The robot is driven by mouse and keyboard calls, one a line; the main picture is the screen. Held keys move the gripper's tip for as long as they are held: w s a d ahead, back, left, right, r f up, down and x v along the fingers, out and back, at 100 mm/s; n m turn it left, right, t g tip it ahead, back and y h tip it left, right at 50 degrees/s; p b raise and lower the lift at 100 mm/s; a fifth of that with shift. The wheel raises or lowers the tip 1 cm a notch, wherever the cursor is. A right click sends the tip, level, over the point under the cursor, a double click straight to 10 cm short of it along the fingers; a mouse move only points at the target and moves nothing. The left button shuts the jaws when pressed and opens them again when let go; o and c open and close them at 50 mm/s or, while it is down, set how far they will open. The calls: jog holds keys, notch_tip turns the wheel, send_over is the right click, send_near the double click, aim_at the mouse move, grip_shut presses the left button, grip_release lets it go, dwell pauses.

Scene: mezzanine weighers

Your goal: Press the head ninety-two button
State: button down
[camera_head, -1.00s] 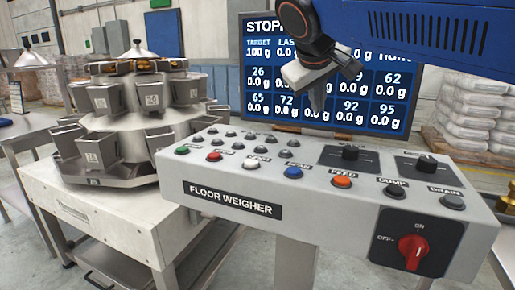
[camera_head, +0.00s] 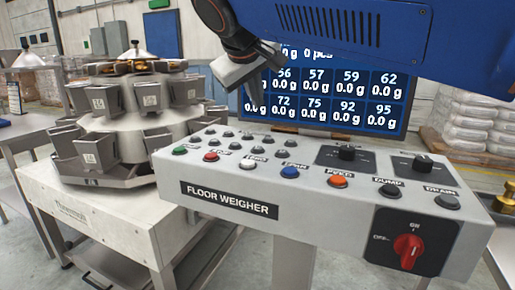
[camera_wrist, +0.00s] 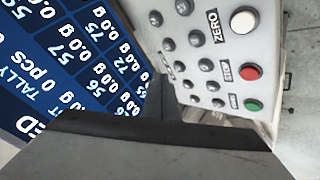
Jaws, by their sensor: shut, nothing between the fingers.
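The sloping grey control panel (camera_head: 330,205), marked FLOOR WEIGHER, carries two rows of small grey head buttons (camera_head: 247,150) at its back left. Their labels are too small to read, so I cannot tell which is head ninety-two. The wrist view shows these small buttons (camera_wrist: 205,65) beside the larger coloured ones. My gripper (camera_head: 256,97) is shut and empty, in the air above the back of the panel and in front of the screen, apart from the buttons. The blue screen (camera_head: 390,98) lists head 92 in its lower row.
Larger buttons line the panel's front: green (camera_head: 179,150), red (camera_head: 211,156), white, blue, orange (camera_head: 337,181) and two dark ones. Two black knobs (camera_head: 347,152) and a red rotary switch (camera_head: 408,251) are on the right. A multihead weigher (camera_head: 130,125) stands left.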

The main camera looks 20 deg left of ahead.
aim_at(257, 149)
jog(key=shift+f, duration=4.3)
jog(key=shift+f, duration=0.15)
jog(key=shift+f, duration=0.3)
jog(key=shift+f, duration=0.4)
jog(key=shift+r, duration=0.85)
jog(key=shift+r, duration=2.5)
